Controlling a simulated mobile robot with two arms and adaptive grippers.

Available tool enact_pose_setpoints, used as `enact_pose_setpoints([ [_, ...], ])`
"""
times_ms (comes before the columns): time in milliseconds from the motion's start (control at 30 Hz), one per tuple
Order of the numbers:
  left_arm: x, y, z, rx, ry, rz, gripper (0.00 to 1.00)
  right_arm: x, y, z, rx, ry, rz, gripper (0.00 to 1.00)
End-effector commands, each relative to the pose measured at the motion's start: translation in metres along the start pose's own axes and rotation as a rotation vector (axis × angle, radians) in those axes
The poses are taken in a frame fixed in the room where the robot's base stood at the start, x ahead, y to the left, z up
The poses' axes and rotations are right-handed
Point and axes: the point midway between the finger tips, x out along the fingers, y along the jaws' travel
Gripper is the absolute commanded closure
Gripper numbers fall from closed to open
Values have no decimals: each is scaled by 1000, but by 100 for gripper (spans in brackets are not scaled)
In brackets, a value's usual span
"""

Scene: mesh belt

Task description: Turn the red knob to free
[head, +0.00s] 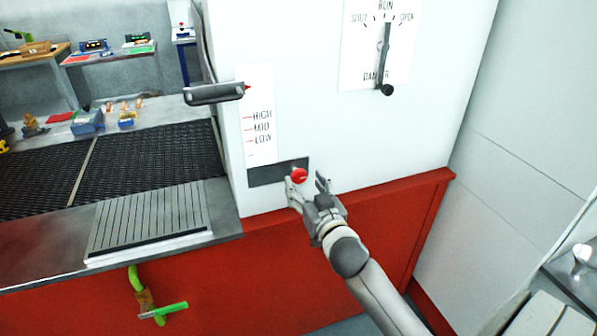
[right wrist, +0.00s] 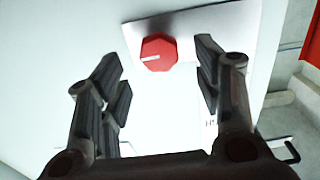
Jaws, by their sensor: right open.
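The red knob (head: 299,175) is on a dark grey plate (head: 262,177) low on the white machine housing in the head view. In the right wrist view the red knob (right wrist: 158,53) is faceted, with a white mark on its left side, and sits on a pale plate (right wrist: 226,38). My right gripper (head: 309,181) is open at the knob in the head view. In the right wrist view the right gripper (right wrist: 160,78) has its fingers apart, with the knob showing between and beyond the tips. Contact with it is not visible. My left gripper is not in view.
A scale marked HIGH, MID and LOW (head: 259,128) and a grey handle (head: 214,93) are above the knob. A lever (head: 384,60) on a dial is at the upper right. A mesh belt (head: 140,150) runs at left, and a green valve handle (head: 160,311) hangs below.

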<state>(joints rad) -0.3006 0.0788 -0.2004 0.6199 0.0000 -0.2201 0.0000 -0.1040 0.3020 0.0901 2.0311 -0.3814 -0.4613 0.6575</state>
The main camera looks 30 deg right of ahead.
Motion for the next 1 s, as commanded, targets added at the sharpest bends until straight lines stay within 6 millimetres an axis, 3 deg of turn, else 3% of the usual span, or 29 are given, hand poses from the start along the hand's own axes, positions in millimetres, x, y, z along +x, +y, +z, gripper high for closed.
enact_pose_setpoints([
  [100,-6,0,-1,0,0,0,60,20,0,-2,0,0,0,40],
  [300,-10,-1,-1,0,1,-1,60,42,0,-1,0,0,0,40],
  [733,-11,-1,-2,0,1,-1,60,50,0,1,0,-1,-1,40],
  [1000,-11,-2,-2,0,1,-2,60,50,0,1,0,-1,-1,72],
])
